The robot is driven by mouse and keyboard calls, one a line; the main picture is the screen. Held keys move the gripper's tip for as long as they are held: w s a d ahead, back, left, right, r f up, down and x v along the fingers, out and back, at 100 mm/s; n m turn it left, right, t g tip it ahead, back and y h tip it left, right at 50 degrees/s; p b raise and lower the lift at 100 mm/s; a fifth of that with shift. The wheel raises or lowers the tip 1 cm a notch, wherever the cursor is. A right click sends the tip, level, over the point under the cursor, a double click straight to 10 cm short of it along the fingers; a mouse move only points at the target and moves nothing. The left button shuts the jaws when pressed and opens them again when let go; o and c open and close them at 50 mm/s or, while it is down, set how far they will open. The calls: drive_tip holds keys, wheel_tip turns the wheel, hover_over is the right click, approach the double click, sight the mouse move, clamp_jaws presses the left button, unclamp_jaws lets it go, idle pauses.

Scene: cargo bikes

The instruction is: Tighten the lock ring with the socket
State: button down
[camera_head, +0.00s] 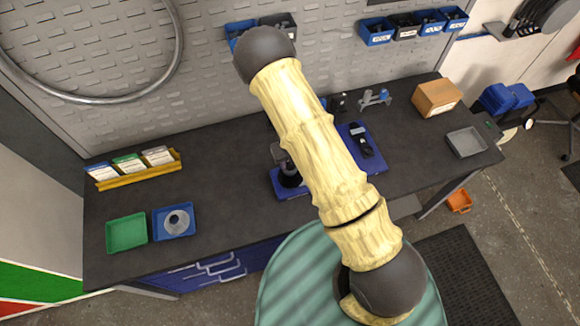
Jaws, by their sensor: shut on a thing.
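My gripper (279,153) shows only in part, as a grey piece at the left edge of my arm, above the blue mat on the bench. It is shut on what looks like the socket (289,174), a dark cylinder just below it. The socket is upright over the left part of the blue mat (375,162). My pale arm link hides the fingertips and much of this spot. I cannot make out the lock ring or whether the socket touches it.
The dark workbench (225,160) has clear room left of the mat. A blue tray (160,233) with a silver part and a green tray (127,232) stand at front left. A black tool (361,142) lies on the mat. A cardboard box (437,97) and grey tray (466,141) stand right.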

drive_tip(key=n, duration=0.3)
drive_tip(key=shift+f+b, duration=0.1)
drive_tip(key=shift+b, duration=0.25)
drive_tip(key=shift+n, duration=0.7)
drive_tip(key=shift+n, duration=0.8)
drive_tip(key=shift+f+b, duration=0.65)
drive_tip(key=shift+f, duration=0.15)
idle(0.4)
drive_tip(key=c, duration=1.8)
unclamp_jaws()
clamp_jaws()
